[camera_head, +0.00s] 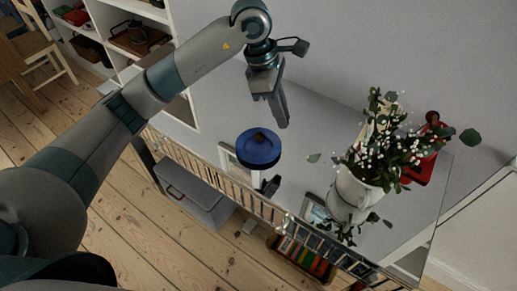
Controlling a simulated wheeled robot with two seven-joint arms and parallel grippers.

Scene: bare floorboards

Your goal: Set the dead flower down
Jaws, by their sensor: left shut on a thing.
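My left gripper (281,122) is above the glossy cabinet top, fingers pointing down and close together. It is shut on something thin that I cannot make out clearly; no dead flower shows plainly. A round blue dish (257,151) with a small brown thing (260,137) at its middle shows just below and left of the fingertips, apart from them in the picture. A white pitcher (359,190) with leafy stems and white blossoms (384,142) stands at the right of the top. My right gripper is not in view.
The shiny cabinet top (405,232) mirrors what is above it. A red object (420,168) stands behind the flowers. A grey box (190,190) is at the cabinet's left, and a wooden chair (35,50) and white shelves (105,15) are at upper left.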

